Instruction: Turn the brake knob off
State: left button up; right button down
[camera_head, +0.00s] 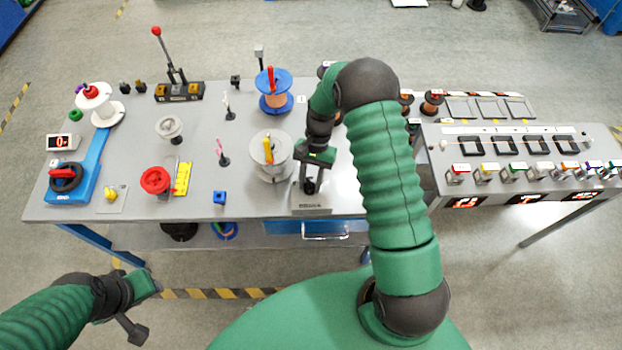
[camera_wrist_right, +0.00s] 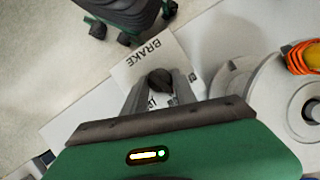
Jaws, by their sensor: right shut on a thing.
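The dark brake knob (camera_wrist_right: 160,82) sits on a pale plate marked BRAKE (camera_wrist_right: 138,62) in the right wrist view. My right gripper (camera_wrist_right: 161,88) has its two fingers on either side of the knob and is shut on it. In the head view, my right gripper (camera_head: 310,184) points down at the knob near the table's front edge, above the plate (camera_head: 313,207). The knob is mostly hidden there by the gripper. My left gripper (camera_head: 146,309) hangs off the table at the lower left; its jaw state is unclear.
A grey spool with a yellow handle (camera_head: 270,155) stands just left of my right gripper. A blue spool (camera_head: 273,92) stands behind it. A red knob (camera_head: 155,180) and a yellow block (camera_head: 182,178) are further left. A sloped button panel (camera_head: 520,150) is at the right.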

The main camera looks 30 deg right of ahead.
jog(key=n, duration=0.2)
jog(key=n+g+h+p, duration=0.1)
jog(key=n, duration=0.1)
jog(key=shift+w+a+r+n, duration=0.1)
jog(key=shift+w+n, duration=0.1)
jog(key=shift+n, duration=0.1)
jog(key=shift+a+n+g+h, duration=0.15)
jog(key=shift+n+h, duration=0.3)
jog(key=shift+n, duration=0.5)
jog(key=shift+d+n+g+h, duration=0.15)
jog(key=shift+n+h, duration=0.3)
jog(key=shift+n, duration=0.5)
jog(key=c, duration=1)
grip_release()
jog(key=shift+s+a, duration=0.1)
jog(key=v, duration=1.6)
jog(key=shift+w+r+b, duration=0.3)
jog(key=shift+a, duration=0.1)
